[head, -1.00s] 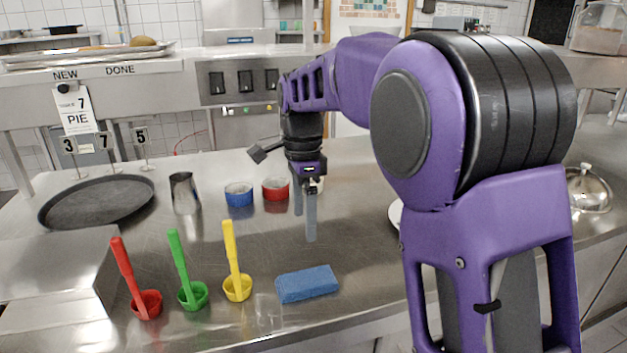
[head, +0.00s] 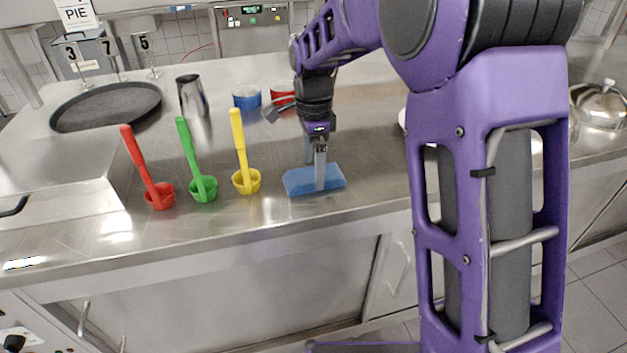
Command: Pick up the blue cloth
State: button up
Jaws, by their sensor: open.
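The blue cloth (head: 299,183) is a folded rectangular pad lying flat on the steel counter near its front edge. My gripper (head: 314,177) points down at it from above. One grey finger stands in front of the cloth and covers part of its middle. The other finger shows behind, near the cloth's far edge. The jaws are open, with the cloth seemingly between or just below the fingers. I cannot tell whether the fingertips touch it.
Behind are a metal pitcher (head: 193,97), a blue tin (head: 247,98), a red tin (head: 283,93) and a dark round tray (head: 107,107). A metal dome (head: 599,104) is at the right.

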jog(key=shift+f, duration=0.95)
jog(key=shift+r, duration=0.1)
jog(key=c, duration=1.2)
jog(key=shift+o, duration=0.2)
notch_tip(320, 180, up, 10)
jog(key=p, duration=0.2)
jog(key=o, duration=0.6)
jog(key=c, duration=0.4)
jog(key=shift+s, duration=0.1)
jog(key=shift+c, duration=0.2)
